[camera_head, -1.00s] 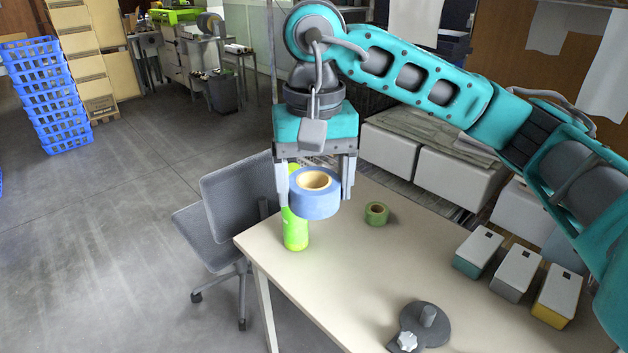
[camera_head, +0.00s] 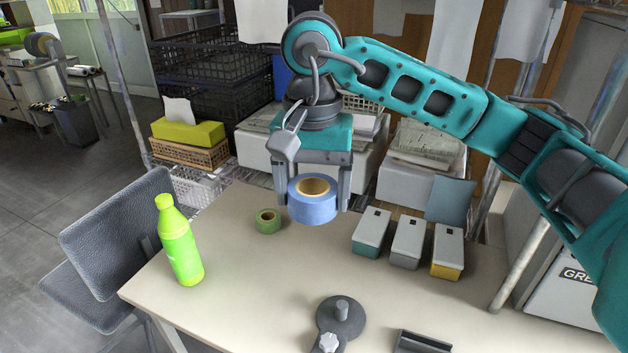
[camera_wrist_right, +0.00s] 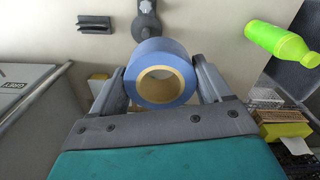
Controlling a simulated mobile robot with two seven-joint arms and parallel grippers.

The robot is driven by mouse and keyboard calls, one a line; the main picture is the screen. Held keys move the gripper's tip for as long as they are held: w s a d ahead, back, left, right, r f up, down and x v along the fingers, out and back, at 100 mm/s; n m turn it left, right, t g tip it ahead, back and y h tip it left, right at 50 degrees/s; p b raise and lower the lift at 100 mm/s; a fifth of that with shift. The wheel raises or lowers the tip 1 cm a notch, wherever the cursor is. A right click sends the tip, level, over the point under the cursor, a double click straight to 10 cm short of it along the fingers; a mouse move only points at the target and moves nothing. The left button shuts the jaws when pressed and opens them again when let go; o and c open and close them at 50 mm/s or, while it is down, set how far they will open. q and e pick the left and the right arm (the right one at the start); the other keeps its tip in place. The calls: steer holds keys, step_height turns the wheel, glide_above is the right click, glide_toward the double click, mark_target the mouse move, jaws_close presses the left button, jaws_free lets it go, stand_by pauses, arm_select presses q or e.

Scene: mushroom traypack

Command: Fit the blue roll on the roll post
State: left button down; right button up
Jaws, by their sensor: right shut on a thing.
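The blue roll (camera_head: 313,205) has a tan core and is held in my right gripper (camera_head: 314,200), shut on its sides, above the table. It also shows between the fingers in the right wrist view (camera_wrist_right: 160,62). The roll post (camera_head: 342,306) is a short grey peg on a round dark base with a pale knob at the front of the table. It stands below and nearer than the held roll, apart from it. In the right wrist view the base (camera_wrist_right: 147,27) is partly hidden behind the roll. My left gripper is not in view.
A green bottle (camera_head: 179,240) stands at the table's left. A green tape roll (camera_head: 268,221) lies left of my gripper. Several lidded boxes (camera_head: 406,242) stand to the right. A dark holder (camera_head: 422,342) sits right of the post. The table (camera_head: 250,275) is clear between.

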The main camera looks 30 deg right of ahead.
steer(key=d+f+n, duration=0.3)
steer(key=f+n, duration=0.7)
steer(key=n, duration=0.3)
steer(key=d+f+n, duration=0.3)
steer(key=f+n, duration=0.8)
steer(key=n, duration=0.2)
steer(key=shift+d+n, duration=0.3)
steer(key=shift+d, duration=0.1)
steer(key=shift+f+b, duration=0.15)
steer(key=shift+b, duration=0.2)
